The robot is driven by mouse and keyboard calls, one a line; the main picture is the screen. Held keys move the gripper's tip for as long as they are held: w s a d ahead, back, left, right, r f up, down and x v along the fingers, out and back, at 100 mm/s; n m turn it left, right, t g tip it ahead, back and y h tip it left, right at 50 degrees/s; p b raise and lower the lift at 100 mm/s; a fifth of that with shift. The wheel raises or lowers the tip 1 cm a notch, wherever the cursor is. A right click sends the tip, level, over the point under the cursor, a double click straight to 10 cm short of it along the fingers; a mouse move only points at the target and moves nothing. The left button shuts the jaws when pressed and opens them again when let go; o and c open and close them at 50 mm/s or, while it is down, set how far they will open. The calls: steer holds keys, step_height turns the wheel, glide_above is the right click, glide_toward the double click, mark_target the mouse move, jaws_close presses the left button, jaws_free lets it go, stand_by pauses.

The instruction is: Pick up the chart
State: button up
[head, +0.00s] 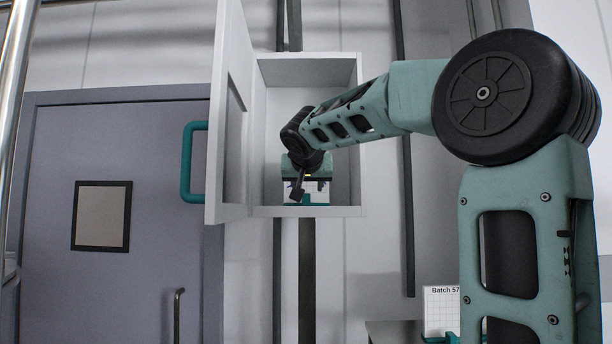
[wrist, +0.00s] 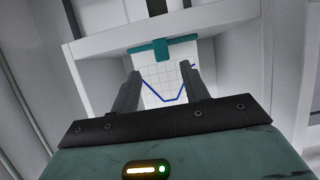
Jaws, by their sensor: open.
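A white gridded chart (wrist: 165,82) with a blue line is in the wrist view, with a teal holder (wrist: 150,49) along its upper edge in that picture. In the head view the chart (head: 317,187) shows only partly, low inside an open wall cabinet, behind my gripper. My gripper (wrist: 164,84) is open, and its two fingers lie on either side of the chart in the wrist view. I cannot tell whether they touch it. In the head view my gripper (head: 298,189) is inside the cabinet, in front of the chart.
The cabinet (head: 335,211) has walls close around my gripper, and its door (head: 232,130) stands open to the left. A second gridded sheet (head: 440,308) marked "Batch 57" stands at the lower right, partly hidden by my arm. A grey door (head: 145,150) is at the left.

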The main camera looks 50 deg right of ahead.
mark_target(306, 195)
steer(key=shift+p+x, duration=0.35)
steer(key=shift+x, duration=0.75)
steer(key=p+x, duration=0.2)
steer(key=x, duration=0.1)
steer(key=p+x, duration=0.1)
steer(key=shift+w+d+r+p, duration=0.1)
steer(key=shift+w+r+p, duration=0.1)
steer(key=shift+w+p, duration=0.15)
steer(key=shift+w+d+f, duration=0.15)
steer(key=shift+d+f, duration=0.05)
jaws_close()
